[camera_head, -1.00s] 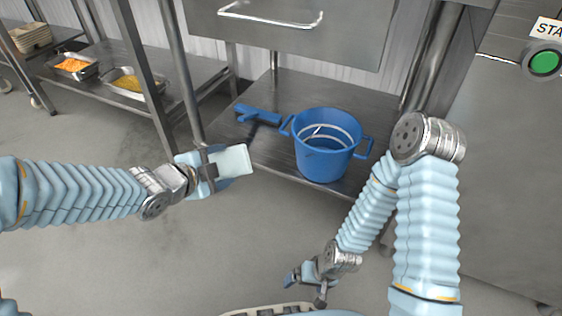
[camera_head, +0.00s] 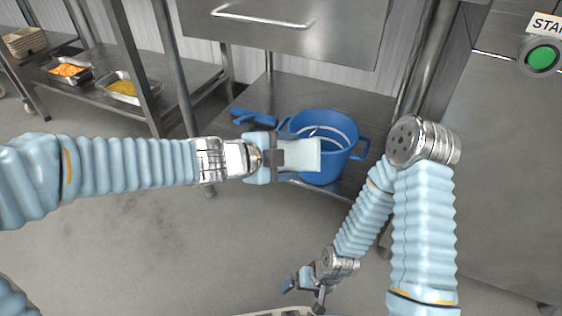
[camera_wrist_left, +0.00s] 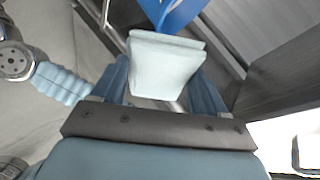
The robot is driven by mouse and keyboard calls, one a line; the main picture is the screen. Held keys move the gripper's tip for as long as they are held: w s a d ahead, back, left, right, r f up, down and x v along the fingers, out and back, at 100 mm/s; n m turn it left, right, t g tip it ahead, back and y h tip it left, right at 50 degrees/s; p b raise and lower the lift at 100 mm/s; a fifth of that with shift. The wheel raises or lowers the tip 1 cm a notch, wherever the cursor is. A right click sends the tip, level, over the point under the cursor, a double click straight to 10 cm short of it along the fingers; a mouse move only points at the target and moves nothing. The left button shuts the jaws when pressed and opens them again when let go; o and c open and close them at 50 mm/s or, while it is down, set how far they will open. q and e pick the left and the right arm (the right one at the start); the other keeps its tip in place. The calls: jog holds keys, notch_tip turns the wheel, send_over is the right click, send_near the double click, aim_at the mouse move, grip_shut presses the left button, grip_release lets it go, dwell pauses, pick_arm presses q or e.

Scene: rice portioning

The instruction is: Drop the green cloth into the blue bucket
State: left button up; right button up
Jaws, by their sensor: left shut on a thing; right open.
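The cloth (camera_head: 303,155) is a pale, folded piece, nearly white with a slight green tint. My left gripper (camera_head: 283,157) is shut on it and holds it in front of the blue bucket (camera_head: 332,176), overlapping the bucket's left part in the head view. I cannot tell whether the cloth is over the opening. In the left wrist view the cloth (camera_wrist_left: 166,66) sits between the fingers, with part of the blue bucket (camera_wrist_left: 172,12) beyond it. My right gripper (camera_head: 304,284) is open and empty, low in the head view.
The bucket stands on a low metal shelf (camera_head: 283,88) beside a blue tool (camera_head: 254,116). A steel post (camera_head: 174,70) rises left of it. Food trays (camera_head: 124,90) sit on a shelf at the left. A green button (camera_head: 542,57) is at the upper right.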

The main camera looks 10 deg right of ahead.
pick_arm(q)
jog(key=w+d+f+p, duration=0.1)
jog(key=w+d+p, duration=0.4)
jog(key=w, duration=0.3)
jog(key=w+d+f+p, duration=0.1)
jog(key=w+d+p, duration=0.4)
jog(key=w, duration=0.3)
jog(key=shift+p+x, duration=0.3)
jog(key=shift+x, duration=0.5)
jog(key=o, duration=1)
jog(key=shift+c, duration=0.2)
